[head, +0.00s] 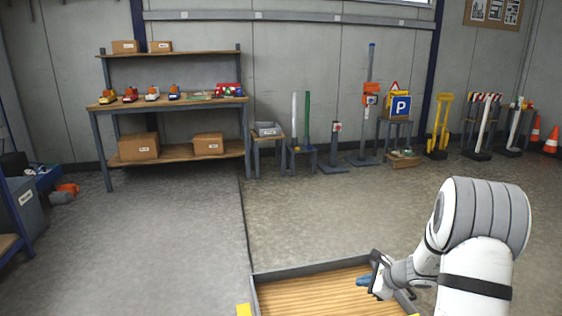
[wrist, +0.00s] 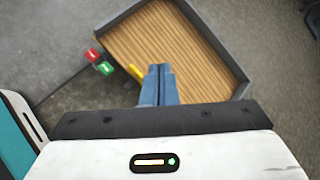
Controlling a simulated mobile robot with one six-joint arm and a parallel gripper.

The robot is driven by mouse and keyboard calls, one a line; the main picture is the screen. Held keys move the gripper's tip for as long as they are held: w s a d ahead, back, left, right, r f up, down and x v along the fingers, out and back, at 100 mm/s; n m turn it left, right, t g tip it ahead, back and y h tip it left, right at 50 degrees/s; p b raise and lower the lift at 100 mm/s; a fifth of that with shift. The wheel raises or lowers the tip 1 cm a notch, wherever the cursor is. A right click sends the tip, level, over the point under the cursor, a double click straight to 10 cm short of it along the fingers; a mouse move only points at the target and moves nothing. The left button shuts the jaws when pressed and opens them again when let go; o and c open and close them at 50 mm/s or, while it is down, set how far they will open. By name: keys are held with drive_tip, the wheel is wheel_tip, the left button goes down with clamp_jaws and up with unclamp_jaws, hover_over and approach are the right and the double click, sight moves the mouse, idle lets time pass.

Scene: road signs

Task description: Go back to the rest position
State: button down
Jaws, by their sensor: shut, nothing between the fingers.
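My gripper (head: 362,281) is at the lower right of the head view, in front of the far right part of a wooden-floored tray with grey rims (head: 300,269). In the wrist view my gripper (wrist: 158,68) shows as two blue fingers pressed together, with nothing between them. The fingers point over the tray's wood floor (wrist: 165,38), which looks bare where it shows. Part of the tray is cut off by the lower edge of the head view.
A shelf (head: 180,102) with boxes and small toy vehicles stands at the back left. Sign posts, a blue parking sign (head: 401,105) and orange cones (head: 551,140) line the back wall. Open floor lies between.

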drive_tip(key=s+a+r+n+g+p, duration=0.1)
drive_tip(key=s+a+r+n+p, duration=0.3)
drive_tip(key=r, duration=0.3)
drive_tip(key=s+a+r+n+g+p, duration=0.2)
drive_tip(key=s+a+r+n, duration=0.2)
drive_tip(key=s+r, duration=0.3)
drive_tip(key=s+a+r+n+g+p, duration=0.1)
drive_tip(key=s+a+r+n+p, duration=0.25)
drive_tip(key=r, duration=0.45)
drive_tip(key=s+d+r+n+h+p, duration=0.1)
drive_tip(key=s+r+n+h+p, duration=0.4)
drive_tip(key=s+r, duration=0.8)
drive_tip(key=s+n+p, duration=0.3)
drive_tip(key=s+n, duration=0.1)
drive_tip(key=n, duration=0.1)
drive_tip(key=shift+d+r+g+h, duration=0.25)
drive_tip(key=shift+d+g+h, duration=0.05)
drive_tip(key=shift+h, duration=0.1)
drive_tip(key=shift+s+n, duration=0.1)
drive_tip(key=shift+n, duration=0.15)
